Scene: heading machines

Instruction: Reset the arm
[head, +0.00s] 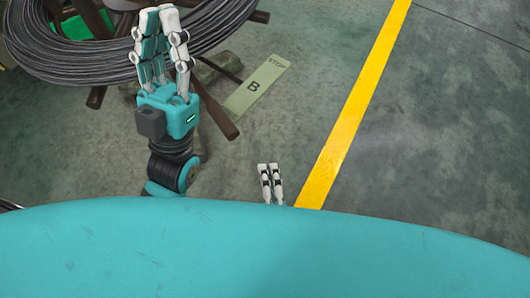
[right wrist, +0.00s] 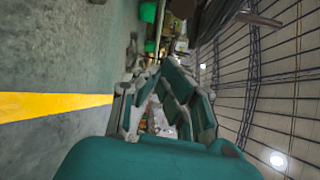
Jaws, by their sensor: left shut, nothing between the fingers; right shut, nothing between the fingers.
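My left gripper (head: 160,12) is at the upper left of the head view, its fingers closed together with nothing between them. Its tips overlap a coil of dark wire in the picture; I cannot tell whether they touch. My right gripper (head: 267,166) shows in the head view only as white fingertips, close together, above the edge of my teal body, which hides the rest. In the right wrist view the right gripper's fingers (right wrist: 158,68) reach away from the camera and hold nothing.
The wire coil (head: 75,62) rests on a stand with brown legs (head: 218,115). A yellow floor line (head: 354,105) runs to the right, with clear grey floor beyond. The right wrist view shows a ceiling with lights (right wrist: 277,159).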

